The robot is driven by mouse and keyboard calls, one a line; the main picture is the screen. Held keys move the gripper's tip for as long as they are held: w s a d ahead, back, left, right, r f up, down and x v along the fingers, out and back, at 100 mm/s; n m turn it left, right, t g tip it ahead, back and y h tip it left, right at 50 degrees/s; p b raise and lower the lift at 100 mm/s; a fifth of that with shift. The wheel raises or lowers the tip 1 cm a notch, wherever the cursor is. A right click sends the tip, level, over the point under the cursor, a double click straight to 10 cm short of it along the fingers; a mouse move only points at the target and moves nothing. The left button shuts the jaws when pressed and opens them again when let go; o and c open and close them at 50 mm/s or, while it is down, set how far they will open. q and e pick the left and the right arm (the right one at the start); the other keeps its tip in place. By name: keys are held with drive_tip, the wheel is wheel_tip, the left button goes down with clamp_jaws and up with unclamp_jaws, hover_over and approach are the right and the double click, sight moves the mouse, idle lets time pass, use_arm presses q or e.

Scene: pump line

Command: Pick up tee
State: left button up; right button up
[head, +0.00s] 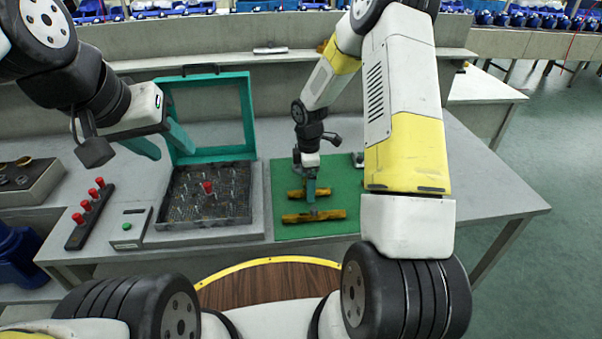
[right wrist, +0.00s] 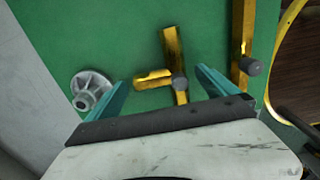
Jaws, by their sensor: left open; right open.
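The yellow tee (right wrist: 172,55) lies on the green mat. In the right wrist view it sits between my right gripper's two teal fingers, with a branch to the left and a dark round end. In the head view the tee (head: 295,193) is partly hidden by my right gripper (head: 311,190), which points down over the mat. My right gripper (right wrist: 160,84) is open; no contact with the tee shows, and the height gap is hard to tell. My left gripper (head: 162,144) is open and empty, raised in front of the teal-framed case.
A longer yellow bar (head: 318,216) lies nearer the mat's front edge; it shows beside the right finger (right wrist: 243,45). A grey flange (right wrist: 92,88) lies at the mat's back. Left of the green mat (head: 345,190) are an open case (head: 245,120) and red-knobbed block (head: 75,236).

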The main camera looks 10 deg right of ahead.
drive_tip(key=c, duration=1.7)
